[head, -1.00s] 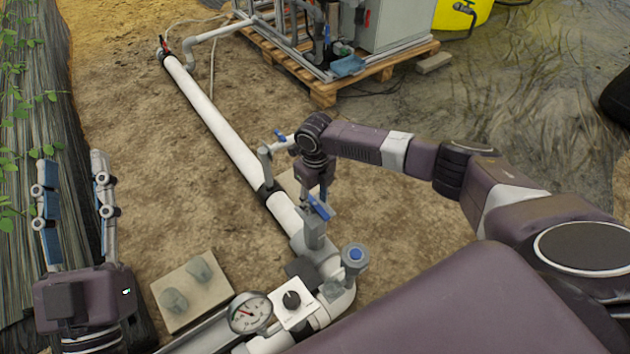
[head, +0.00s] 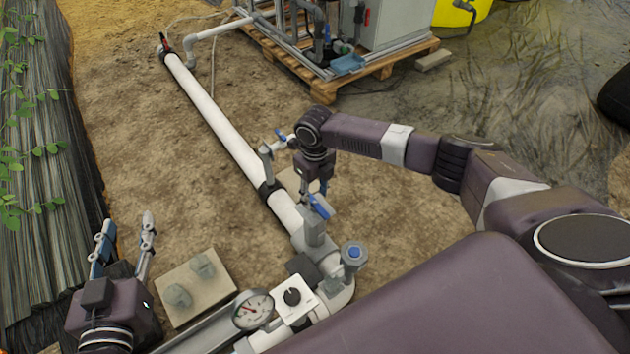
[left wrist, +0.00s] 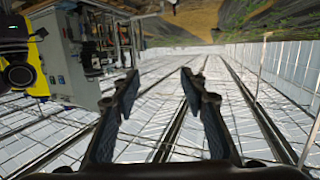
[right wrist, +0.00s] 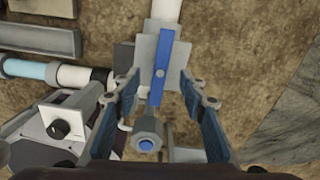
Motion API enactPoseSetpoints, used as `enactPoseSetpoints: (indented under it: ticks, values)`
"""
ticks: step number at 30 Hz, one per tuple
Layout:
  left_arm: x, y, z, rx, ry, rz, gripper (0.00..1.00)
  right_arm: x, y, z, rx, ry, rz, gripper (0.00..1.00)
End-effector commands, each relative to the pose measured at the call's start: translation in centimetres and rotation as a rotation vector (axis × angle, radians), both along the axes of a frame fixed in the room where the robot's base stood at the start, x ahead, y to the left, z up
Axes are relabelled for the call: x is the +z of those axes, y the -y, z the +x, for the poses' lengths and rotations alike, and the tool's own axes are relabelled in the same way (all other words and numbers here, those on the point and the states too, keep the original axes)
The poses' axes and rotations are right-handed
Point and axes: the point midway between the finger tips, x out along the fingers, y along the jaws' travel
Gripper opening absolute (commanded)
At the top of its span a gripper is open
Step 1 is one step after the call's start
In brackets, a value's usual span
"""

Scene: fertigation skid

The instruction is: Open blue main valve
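The blue main valve handle (head: 319,206) sits on a grey valve body (head: 314,233) in the white pipe. It also shows in the right wrist view (right wrist: 163,62), a blue bar lying roughly in line with the pipe. My right gripper (head: 318,186) hangs just above and behind the handle. In the right wrist view its fingers (right wrist: 160,82) are open, one either side of the bar, with gaps on both sides; whether they reach down to its height I cannot tell. My left gripper (head: 126,226) is open and empty at lower left, away from the valve; its fingers show apart in the left wrist view (left wrist: 160,85).
A smaller blue-handled branch valve (head: 280,135) stands beside my right wrist. A blue-topped grey fitting (head: 354,255), a gauge (head: 253,309) and a white box with a black knob (head: 293,299) are near the valve. A slab (head: 195,285) lies left. Bare soil surrounds the pipe.

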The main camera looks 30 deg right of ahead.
Motion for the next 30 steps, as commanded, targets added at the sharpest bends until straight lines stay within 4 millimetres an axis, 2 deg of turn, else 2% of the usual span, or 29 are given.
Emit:
enactPoseSetpoints:
  ticks: [14, 30]
  values:
    - [-6.1, -1.6, -2.9, 0.020, -0.298, 0.072, 0.40, 1.5, 0.0, 0.0, 0.000, 0.000, 0.000, 0.39]
    - [-11.7, -3.8, -8.6, 0.044, -0.631, 0.146, 0.40, 3.0, 0.0, 0.0, 0.000, 0.000, 0.000, 0.39]
